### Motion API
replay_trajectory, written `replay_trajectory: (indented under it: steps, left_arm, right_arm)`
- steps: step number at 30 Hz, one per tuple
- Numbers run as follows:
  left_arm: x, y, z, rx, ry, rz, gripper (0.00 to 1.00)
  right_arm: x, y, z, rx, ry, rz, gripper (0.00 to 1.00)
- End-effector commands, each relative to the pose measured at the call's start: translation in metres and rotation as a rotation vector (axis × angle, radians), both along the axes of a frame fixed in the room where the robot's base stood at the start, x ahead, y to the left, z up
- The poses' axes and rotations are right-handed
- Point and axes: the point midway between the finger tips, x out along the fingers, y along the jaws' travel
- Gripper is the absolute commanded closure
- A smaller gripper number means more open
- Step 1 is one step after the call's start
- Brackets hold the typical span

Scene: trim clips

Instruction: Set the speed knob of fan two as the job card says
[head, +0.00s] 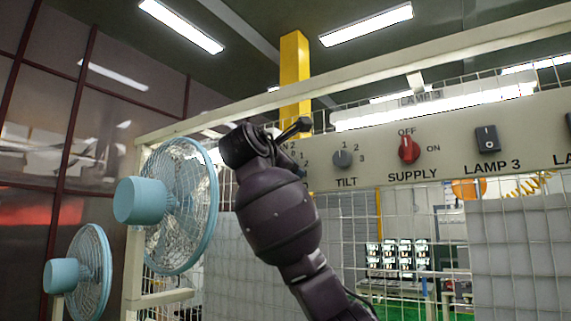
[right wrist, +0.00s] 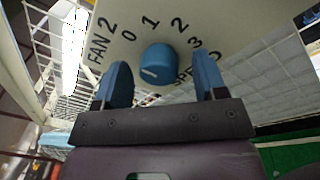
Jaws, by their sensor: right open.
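The blue speed knob (right wrist: 158,65) of fan two shows in the right wrist view under the printed numbers 0 to 3, with "FAN 2" at left and part of "SPEED" at right. A short white mark lies on its face towards the left; I cannot tell exactly which number it points at. My right gripper (right wrist: 161,70) is open, one blue finger on each side of the knob, with visible gaps. In the head view my right wrist and hand (head: 255,150) cover the panel's left end and hide this knob. My left gripper and the job card are not in view.
The panel (head: 455,130) also carries a grey tilt knob (head: 342,159), a red supply knob (head: 409,149) and a lamp 3 switch (head: 487,138). Two blue fans, one larger (head: 178,205) and one smaller (head: 88,270), stand at left. White wire mesh runs below the panel.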

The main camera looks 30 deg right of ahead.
Motion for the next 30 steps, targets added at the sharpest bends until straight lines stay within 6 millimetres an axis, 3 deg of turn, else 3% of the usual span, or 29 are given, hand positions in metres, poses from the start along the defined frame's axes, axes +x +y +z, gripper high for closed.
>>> replay_trajectory:
  steps: [7,17,30]
  left_arm:
    - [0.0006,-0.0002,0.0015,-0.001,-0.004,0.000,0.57]
    - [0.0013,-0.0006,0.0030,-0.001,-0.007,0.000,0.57]
    - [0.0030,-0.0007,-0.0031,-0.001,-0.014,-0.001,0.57]
  right_arm:
    - [0.0002,-0.0004,-0.0003,0.000,0.000,0.000,0.35]
    - [0.0002,-0.0001,-0.0002,0.000,0.000,0.000,0.84]
    - [0.0001,0.0002,-0.0019,0.041,-0.098,0.001,0.84]
